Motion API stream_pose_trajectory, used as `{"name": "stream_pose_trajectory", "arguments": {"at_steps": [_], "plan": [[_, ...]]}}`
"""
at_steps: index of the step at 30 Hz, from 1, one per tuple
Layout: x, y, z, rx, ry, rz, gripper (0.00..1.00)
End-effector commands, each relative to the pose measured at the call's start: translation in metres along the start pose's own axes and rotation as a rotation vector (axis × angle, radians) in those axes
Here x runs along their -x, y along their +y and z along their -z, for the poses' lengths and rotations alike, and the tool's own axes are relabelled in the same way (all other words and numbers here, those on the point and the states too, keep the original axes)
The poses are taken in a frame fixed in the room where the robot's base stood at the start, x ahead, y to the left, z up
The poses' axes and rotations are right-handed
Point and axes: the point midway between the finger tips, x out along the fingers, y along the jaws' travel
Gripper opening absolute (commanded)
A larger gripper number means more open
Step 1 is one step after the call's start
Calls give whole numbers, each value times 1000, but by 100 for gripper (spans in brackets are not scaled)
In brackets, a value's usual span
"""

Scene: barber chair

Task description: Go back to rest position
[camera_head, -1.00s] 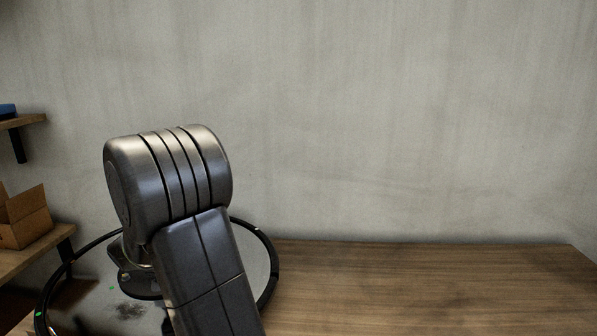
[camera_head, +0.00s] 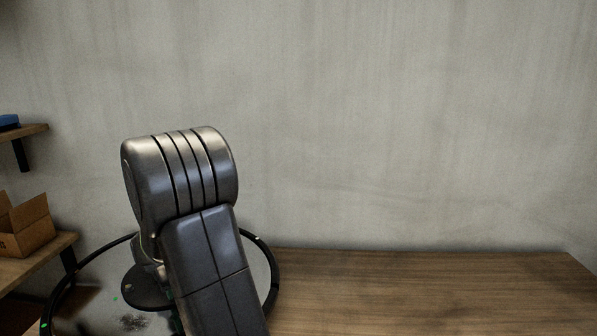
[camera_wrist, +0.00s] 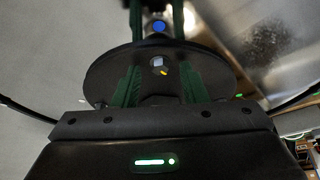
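My arm (camera_head: 205,240) stands bent in the left half of the head view, with its rounded joint on top. Its far end drops behind the joint, where a dark round plate (camera_head: 147,288) partly shows. In the wrist view a dark disc (camera_wrist: 105,75) and dark green strips lie above a black part with a green light.
A bare wooden table top (camera_head: 420,290) lies at the lower right, against a plain grey wall (camera_head: 400,110). At the left, an open cardboard box (camera_head: 27,228) sits on a lower wooden shelf (camera_head: 40,262). A blue thing (camera_head: 8,121) rests on the shelf above.

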Motion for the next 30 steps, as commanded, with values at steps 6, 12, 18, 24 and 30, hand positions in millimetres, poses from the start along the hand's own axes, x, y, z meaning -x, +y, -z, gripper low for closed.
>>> {"name": "stream_pose_trajectory", "arguments": {"at_steps": [6,12,18,24,30], "plan": [[0,1,0,90,1,39,39],[-1,2,0,181,0,76,39],[-1,4,0,278,0,116,39],[-1,4,1,382,1,160,39],[0,6,2,496,0,206,39]]}}
